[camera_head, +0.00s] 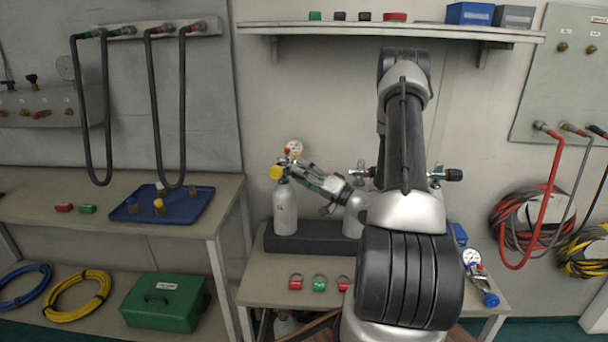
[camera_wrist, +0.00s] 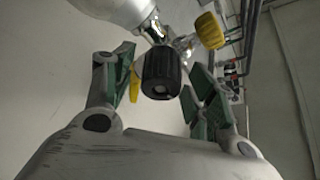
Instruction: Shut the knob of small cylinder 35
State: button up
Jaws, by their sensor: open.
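A small white cylinder (camera_head: 285,211) stands upright at the left end of the dark rack; its number is too small to read. Its valve carries a yellow knob (camera_head: 276,172) and a gauge (camera_head: 294,148). My gripper (camera_head: 300,170) is at this valve, reaching in from the right. In the wrist view my open gripper (camera_wrist: 160,78) has a black ribbed knob (camera_wrist: 160,73) between its green-padded fingers; I cannot tell whether they touch it. The yellow knob (camera_wrist: 210,30) is beyond the right finger, and the cylinder (camera_wrist: 112,10) shows at the top.
A second cylinder (camera_head: 354,215) stands to the right, partly hidden by my arm. Red and green tagged rings (camera_head: 319,283) lie on the front of the bench. A blue tray (camera_head: 180,208) lies on the left table. A shelf (camera_head: 400,30) runs above.

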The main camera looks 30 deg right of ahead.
jog(key=c, duration=1)
jog(key=shift+m, duration=0.4)
jog(key=m+h, duration=0.1)
jog(key=m, duration=0.1)
jog(key=m+h, duration=0.1)
jog(key=m, duration=0.2)
jog(key=shift+g, duration=0.3)
jog(key=m+g, duration=0.1)
jog(key=m, duration=0.3)
jog(key=shift+h, duration=0.4)
jog(key=m+g, duration=0.2)
jog(key=m, duration=0.3)
jog(key=m+g, duration=0.2)
jog(key=m, duration=0.1)
jog(key=shift+m+y, duration=0.3)
jog(key=shift+y, duration=0.1)
